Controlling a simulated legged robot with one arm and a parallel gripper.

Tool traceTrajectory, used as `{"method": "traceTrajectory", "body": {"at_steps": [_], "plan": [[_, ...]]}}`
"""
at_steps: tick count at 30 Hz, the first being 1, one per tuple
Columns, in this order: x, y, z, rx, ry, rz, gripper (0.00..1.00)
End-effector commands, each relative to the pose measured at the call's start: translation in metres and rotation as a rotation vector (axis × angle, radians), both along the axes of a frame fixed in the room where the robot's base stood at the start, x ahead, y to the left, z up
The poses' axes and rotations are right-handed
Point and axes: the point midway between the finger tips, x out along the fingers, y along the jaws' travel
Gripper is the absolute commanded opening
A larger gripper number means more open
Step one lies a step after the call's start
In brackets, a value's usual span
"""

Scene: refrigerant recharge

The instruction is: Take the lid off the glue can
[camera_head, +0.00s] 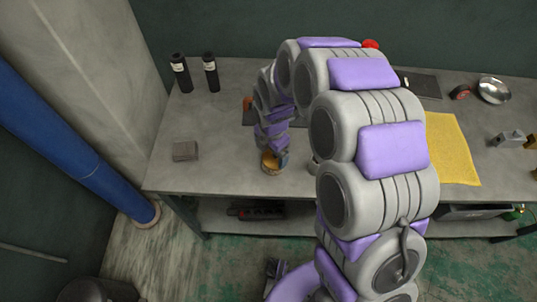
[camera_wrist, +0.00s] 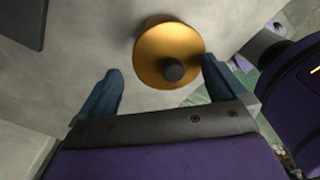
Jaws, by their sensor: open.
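The glue can's lid is a round golden-orange disc (camera_wrist: 158,45) with a dark knob (camera_wrist: 173,70) in the middle, seen from above in the wrist view. The lid covers the can, whose body is hidden there. In the head view the can (camera_head: 270,163) is a small orange shape near the front edge of the table, partly behind my gripper. My gripper (camera_wrist: 165,88) is open, its two blue-grey fingers spread on either side of the lid's near edge. The knob lies between the finger lines, a little beyond the palm. Whether a finger touches the lid cannot be told.
The grey table (camera_head: 215,170) has clear room left of the can. Two dark bottles (camera_head: 211,72) stand at the back left and a small grey block (camera_head: 185,151) lies at the left. A yellow cloth (camera_head: 452,150) and a metal bowl (camera_head: 494,90) are on the right.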

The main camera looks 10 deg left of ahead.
Motion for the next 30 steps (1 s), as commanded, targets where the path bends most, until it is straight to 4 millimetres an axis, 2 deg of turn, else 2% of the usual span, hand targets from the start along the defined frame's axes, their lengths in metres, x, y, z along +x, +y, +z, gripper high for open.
{"method": "traceTrajectory", "body": {"at_steps": [3, 12, 19, 30], "plan": [[0.001, -0.003, -0.002, -0.001, 0.004, -0.001, 1.0], [0.001, 0.007, -0.005, -0.011, 0.001, 0.0, 0.71], [0.001, 0.006, -0.005, -0.009, 0.003, -0.001, 0.49], [-0.001, 0.001, -0.006, -0.011, 0.01, -0.001, 0.46]]}}
